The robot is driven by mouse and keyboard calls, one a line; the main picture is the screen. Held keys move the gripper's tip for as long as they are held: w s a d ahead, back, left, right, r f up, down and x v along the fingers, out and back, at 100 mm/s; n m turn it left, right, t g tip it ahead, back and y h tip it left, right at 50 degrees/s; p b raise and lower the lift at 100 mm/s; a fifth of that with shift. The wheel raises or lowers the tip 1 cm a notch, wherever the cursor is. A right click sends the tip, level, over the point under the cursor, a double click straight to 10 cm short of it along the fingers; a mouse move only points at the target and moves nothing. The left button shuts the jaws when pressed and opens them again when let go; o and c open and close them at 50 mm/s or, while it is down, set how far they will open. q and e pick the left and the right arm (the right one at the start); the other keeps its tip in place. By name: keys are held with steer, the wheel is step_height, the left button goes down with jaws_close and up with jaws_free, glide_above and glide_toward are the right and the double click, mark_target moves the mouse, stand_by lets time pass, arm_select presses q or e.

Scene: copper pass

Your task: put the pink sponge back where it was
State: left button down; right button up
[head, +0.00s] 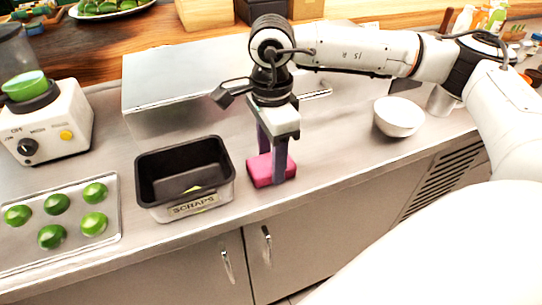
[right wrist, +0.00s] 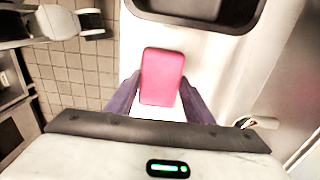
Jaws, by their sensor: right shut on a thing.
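The pink sponge (head: 262,171) is at the steel counter's front part, just right of the black scraps bin (head: 186,167). My right gripper (head: 271,168) points down and is shut on the sponge, one finger on each side. In the right wrist view the sponge (right wrist: 162,76) sits between the two purple fingers (right wrist: 160,95). The sponge looks at or very near counter height; I cannot tell whether it touches. My left gripper is not in view.
A tray (head: 118,236) of green limes lies left of the bin, with a blender base (head: 48,128) behind it. A white bowl (head: 398,117) stands to the right. A steel box (head: 150,110) is behind my gripper. The counter between sponge and bowl is clear.

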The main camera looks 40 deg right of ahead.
steer(key=shift+f, duration=0.15)
steer(key=o, duration=0.6)
steer(key=shift+f, duration=0.1)
steer(key=shift+c, duration=0.2)
steer(key=o, duration=0.4)
steer(key=shift+r, duration=0.2)
steer(key=shift+r, duration=0.25)
step_height(320, 180, up, 12)
steer(key=shift+f+b, duration=0.15)
steer(key=shift+b, duration=0.25)
